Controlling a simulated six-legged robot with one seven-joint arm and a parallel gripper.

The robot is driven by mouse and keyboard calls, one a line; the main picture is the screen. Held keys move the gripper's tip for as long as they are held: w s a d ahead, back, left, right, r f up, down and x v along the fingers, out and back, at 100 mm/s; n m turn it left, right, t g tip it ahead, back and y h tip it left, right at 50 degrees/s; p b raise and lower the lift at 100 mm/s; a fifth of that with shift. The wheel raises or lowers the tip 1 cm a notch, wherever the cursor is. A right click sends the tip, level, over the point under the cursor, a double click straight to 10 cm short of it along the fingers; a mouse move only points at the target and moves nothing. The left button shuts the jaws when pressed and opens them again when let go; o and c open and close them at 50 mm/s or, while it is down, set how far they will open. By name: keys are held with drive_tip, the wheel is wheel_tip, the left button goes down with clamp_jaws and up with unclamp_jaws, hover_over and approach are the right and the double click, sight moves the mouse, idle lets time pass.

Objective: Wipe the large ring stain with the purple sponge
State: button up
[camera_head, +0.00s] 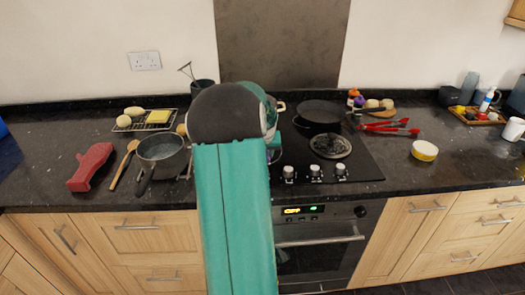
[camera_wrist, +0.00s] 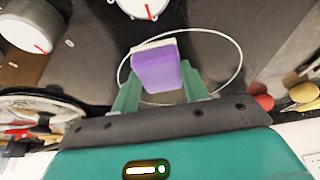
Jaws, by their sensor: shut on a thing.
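The purple sponge (camera_wrist: 157,70), with a pale layer along its top edge, shows in the wrist view. My gripper (camera_wrist: 160,77) is shut on it, with one green finger at each side. A large thin pale ring (camera_wrist: 238,57) lies on the dark surface around the sponge and fingertips. I cannot tell whether this ring is the stain or a hob marking, nor whether the sponge touches the surface. In the head view my arm hides the gripper, sponge and ring over the left part of the hob (camera_head: 365,165).
A black pan (camera_head: 320,112) and a round dark item with a pale rim (camera_head: 330,146) are on the hob, behind its knobs (camera_head: 314,170). A saucepan (camera_head: 162,155) and a red mitt (camera_head: 91,167) stand left.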

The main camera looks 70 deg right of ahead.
drive_tip(key=shift+a+f, duration=0.15)
drive_tip(key=shift+r, duration=3.05)
drive_tip(key=shift+r, duration=1.55)
